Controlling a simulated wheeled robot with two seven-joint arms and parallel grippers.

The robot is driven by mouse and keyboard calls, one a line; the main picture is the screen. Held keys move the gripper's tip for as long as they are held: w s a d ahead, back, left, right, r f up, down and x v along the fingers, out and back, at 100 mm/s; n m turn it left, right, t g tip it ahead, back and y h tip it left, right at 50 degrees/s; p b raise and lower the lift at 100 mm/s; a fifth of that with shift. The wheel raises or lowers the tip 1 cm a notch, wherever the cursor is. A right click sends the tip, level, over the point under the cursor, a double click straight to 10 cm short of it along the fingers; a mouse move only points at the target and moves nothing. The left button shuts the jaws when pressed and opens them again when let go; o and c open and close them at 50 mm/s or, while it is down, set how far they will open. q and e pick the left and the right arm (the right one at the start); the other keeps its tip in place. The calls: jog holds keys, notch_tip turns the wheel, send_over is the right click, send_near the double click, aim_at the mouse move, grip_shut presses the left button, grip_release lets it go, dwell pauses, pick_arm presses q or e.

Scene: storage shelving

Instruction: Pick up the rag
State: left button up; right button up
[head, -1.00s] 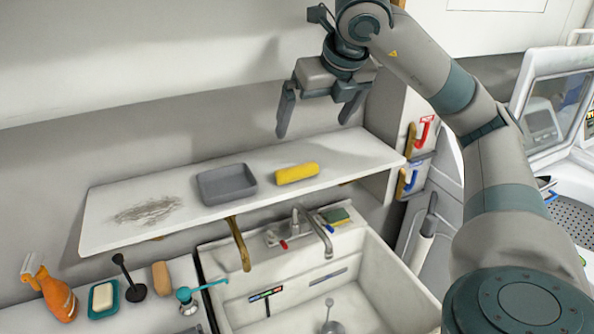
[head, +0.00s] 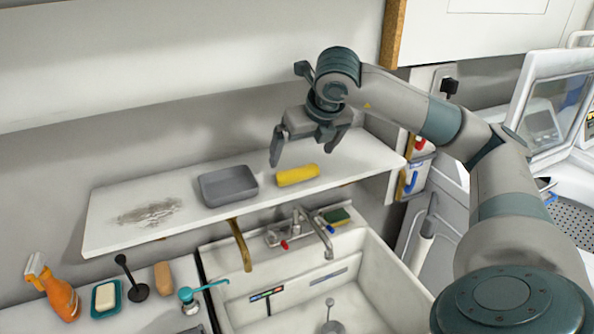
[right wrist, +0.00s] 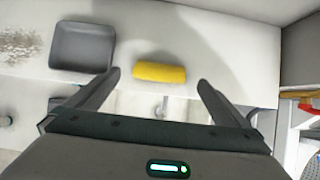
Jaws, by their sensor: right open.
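The rag (head: 297,175) is a yellow rolled bundle lying on the white wall shelf (head: 230,211), right of a grey tray. My right gripper (head: 302,158) is open and empty, just above and behind the rag in the head view. In the right wrist view, the rag (right wrist: 159,72) shows ahead of the space between the two spread fingertips (right wrist: 158,78), apart from both. My left gripper is not in view.
The grey tray (head: 228,186) stands close left of the rag. A dark smudge (head: 150,212) marks the shelf's left end. Below are a sink (head: 385,285) with a faucet (head: 312,226), an orange spray bottle (head: 60,295) and a soap dish (head: 106,298). A cabinet hangs above right.

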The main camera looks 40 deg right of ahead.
aim_at(298, 168)
jog(key=shift+w+d+f, duration=0.15)
jog(key=shift+w+f, duration=0.2)
jog(key=shift+f, duration=0.25)
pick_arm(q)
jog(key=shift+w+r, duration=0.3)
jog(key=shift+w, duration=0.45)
pick_arm(e)
jog(key=shift+f, duration=0.1)
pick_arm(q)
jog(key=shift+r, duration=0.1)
pick_arm(e)
jog(key=shift+w+d+f+p, duration=0.15)
jog(key=shift+w+f+p, duration=0.1)
jog(key=shift+f+p, duration=0.35)
jog(key=p+x, duration=0.1)
jog(key=x, duration=0.1)
jog(key=shift+w+d+f+p, duration=0.1)
jog(key=shift+f+p, duration=0.25)
jog(key=shift+f, duration=0.05)
jog(key=shift+w+f, duration=0.25)
jog(key=shift+f, duration=0.25)
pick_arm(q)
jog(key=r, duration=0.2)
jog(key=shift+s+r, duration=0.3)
pick_arm(e)
jog(key=c, duration=0.7)
